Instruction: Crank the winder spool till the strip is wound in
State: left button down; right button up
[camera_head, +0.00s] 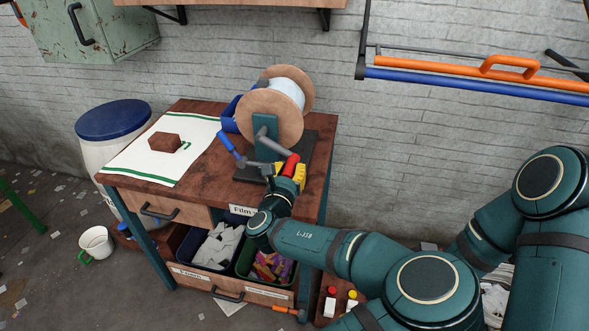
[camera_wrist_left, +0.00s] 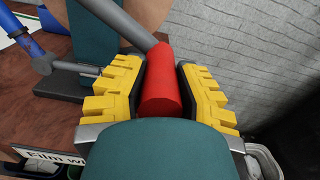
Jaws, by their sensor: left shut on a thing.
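The winder spool (camera_head: 268,114) has wooden flanges and stands on a teal upright (camera_head: 266,135) over a dark base on the cabinet top. White strip (camera_head: 288,93) shows wound between its flanges; I cannot make out a loose end. A grey crank arm (camera_head: 278,144) slants down to a red grip (camera_head: 291,164). My left gripper (camera_head: 290,172) has its yellow fingers on either side of this grip and is shut on it. The red grip (camera_wrist_left: 161,82) sits between the fingers in the left wrist view. My right gripper is not in view.
A blue-handled lever (camera_head: 227,144) stands left of the base, close to my left gripper. A brown block (camera_head: 165,142) lies on a white cloth (camera_head: 137,158) at the left. An orange-handled rail (camera_head: 480,72) hangs on the wall.

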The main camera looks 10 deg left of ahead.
pick_arm(q)
jog(key=shift+f, duration=0.15)
dwell(0.3)
jog(key=c, duration=0.6)
grip_release()
notch_tip(320, 180, up, 10)
